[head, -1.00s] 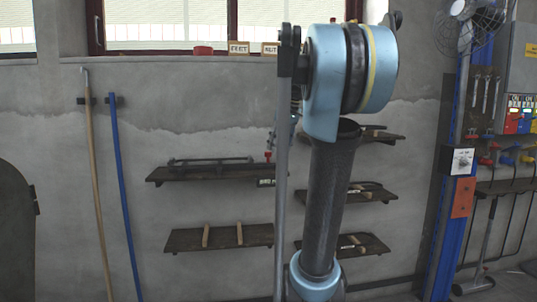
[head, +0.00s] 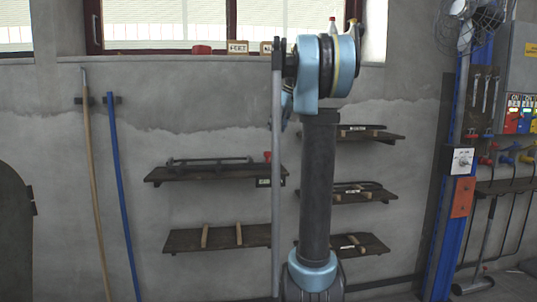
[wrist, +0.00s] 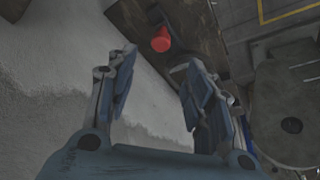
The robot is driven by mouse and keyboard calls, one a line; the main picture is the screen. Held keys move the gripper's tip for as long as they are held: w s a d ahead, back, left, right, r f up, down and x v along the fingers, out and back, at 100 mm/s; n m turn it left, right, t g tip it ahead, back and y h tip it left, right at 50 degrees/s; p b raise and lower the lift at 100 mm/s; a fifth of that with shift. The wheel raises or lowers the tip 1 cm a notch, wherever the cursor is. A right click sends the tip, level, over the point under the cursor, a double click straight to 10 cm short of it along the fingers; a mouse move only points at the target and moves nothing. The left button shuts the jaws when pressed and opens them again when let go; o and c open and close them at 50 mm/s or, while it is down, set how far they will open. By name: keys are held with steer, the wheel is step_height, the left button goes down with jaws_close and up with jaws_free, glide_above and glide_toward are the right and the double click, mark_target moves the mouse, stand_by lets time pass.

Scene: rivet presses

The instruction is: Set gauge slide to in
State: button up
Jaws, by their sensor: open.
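A red knob (head: 267,157) sits at the right end of a long dark rail-like fixture (head: 210,162) on the upper left wall shelf. I take this to be the gauge slide, but its position marks are too small to read. The red knob also shows in the wrist view (wrist: 161,40), at the top centre. My gripper (wrist: 160,60) is open and empty, with the knob ahead of its fingertips and apart from them. In the head view my gripper is mostly hidden behind my arm.
The upper left shelf (head: 160,175) has a small dark label on its front edge under the knob. More shelves hold tools at right (head: 368,196) and below (head: 185,241). A wooden pole (head: 91,180) and a blue pole (head: 121,180) lean on the wall at left.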

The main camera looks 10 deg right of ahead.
steer(key=x, duration=1.2)
steer(key=shift+f, duration=0.3)
jaws_close()
